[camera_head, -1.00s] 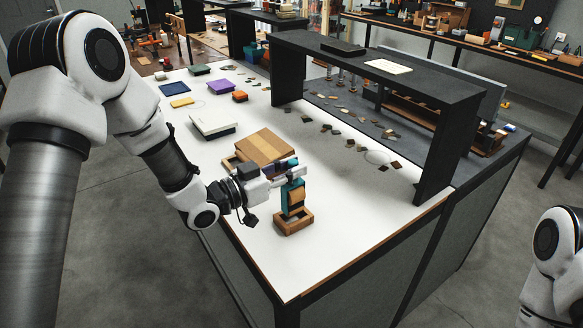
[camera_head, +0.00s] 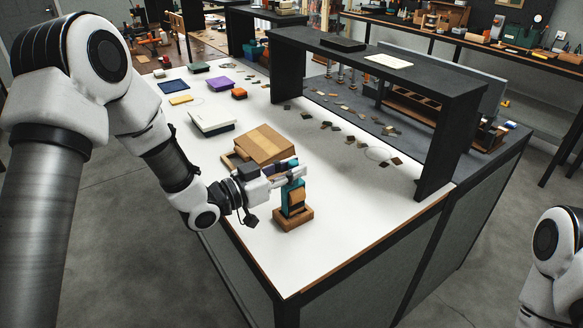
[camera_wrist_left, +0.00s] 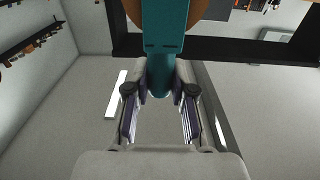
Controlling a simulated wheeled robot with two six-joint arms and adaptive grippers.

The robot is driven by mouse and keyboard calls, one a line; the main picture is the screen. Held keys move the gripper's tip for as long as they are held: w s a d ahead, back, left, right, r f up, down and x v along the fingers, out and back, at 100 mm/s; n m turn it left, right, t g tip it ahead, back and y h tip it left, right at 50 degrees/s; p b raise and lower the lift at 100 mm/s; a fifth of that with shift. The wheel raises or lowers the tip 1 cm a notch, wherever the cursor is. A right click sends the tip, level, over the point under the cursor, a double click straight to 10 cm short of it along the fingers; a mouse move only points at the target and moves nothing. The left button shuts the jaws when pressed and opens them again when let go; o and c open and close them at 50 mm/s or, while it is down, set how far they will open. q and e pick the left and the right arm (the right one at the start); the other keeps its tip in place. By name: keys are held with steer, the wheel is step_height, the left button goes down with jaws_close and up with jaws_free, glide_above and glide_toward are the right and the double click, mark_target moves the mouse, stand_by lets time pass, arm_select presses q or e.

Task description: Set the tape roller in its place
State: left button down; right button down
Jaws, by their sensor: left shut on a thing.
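The tape roller (camera_head: 294,198) has a teal handle and frame with a tan roll. It stands about upright near the front edge of the white table. Its lower end is at a small wooden holder (camera_head: 293,222) and looks to be inside its walls; the exact contact is hidden. My left gripper (camera_head: 293,171) is shut on the teal upper part. In the left wrist view the teal handle (camera_wrist_left: 165,42) comes between the fingers, with a brown edge of the roll beyond it. My right gripper is out of view; only part of that arm shows at lower right.
A cardboard box (camera_head: 263,145) lies just behind the gripper. A white-topped box (camera_head: 212,123) and several coloured items lie further back. A black raised shelf (camera_head: 380,70) spans the table's right side, with scattered small pieces under it. The front right tabletop is clear.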

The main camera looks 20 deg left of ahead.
arm_select(q)
steer(key=shift+f+b, duration=0.75)
steer(key=shift+f, duration=0.25)
steer(key=c, duration=0.9)
jaws_free()
steer(key=v, duration=1.2)
